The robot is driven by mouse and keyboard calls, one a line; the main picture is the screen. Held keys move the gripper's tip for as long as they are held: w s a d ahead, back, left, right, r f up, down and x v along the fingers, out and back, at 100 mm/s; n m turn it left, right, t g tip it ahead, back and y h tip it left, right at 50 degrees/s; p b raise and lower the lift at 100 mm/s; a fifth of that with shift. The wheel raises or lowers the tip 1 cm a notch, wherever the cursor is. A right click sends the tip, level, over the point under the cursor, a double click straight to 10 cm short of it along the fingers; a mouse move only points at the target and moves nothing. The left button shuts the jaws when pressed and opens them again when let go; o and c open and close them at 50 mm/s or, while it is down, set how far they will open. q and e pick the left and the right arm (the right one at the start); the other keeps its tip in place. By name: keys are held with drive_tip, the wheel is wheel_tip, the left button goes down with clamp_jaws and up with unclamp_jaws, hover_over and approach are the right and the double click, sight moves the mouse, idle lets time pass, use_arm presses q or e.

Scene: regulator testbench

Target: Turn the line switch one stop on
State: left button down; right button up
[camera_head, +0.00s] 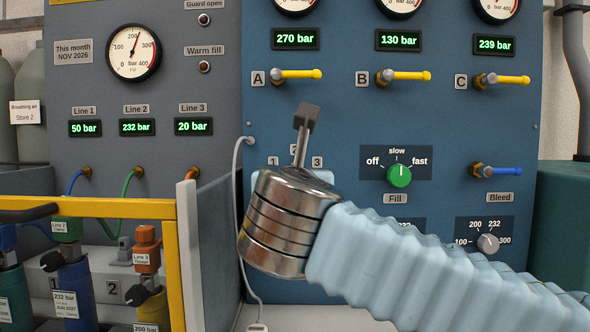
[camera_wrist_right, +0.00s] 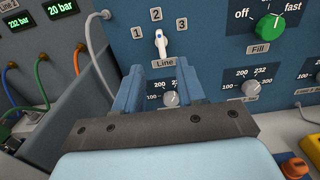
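The line switch (camera_wrist_right: 161,45) is a small white lever knob on the blue panel, in the wrist view. Labels 1, 2 and 3 stand left, above and right of it, with a "Line" plate below. Its upper end appears to lean towards 2; I cannot tell the exact stop. My right gripper (camera_wrist_right: 160,85) is open, its two blue fingers apart and empty below the switch, with the panel in front of them. My left gripper is in neither view.
The green Fill knob (camera_head: 400,175) is right of the switch. A grey pressure knob (camera_wrist_right: 170,98) is behind the fingers. A grey partition (camera_head: 213,240) and hanging white cable (camera_head: 238,190) are to the left. Yellow valve levers (camera_head: 300,74) stick out above.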

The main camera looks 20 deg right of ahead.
drive_tip(key=p+x, duration=0.1)
drive_tip(key=x, duration=1.1)
drive_tip(key=shift+w+f, duration=0.1)
drive_tip(key=shift+w, duration=0.05)
clamp_jaws()
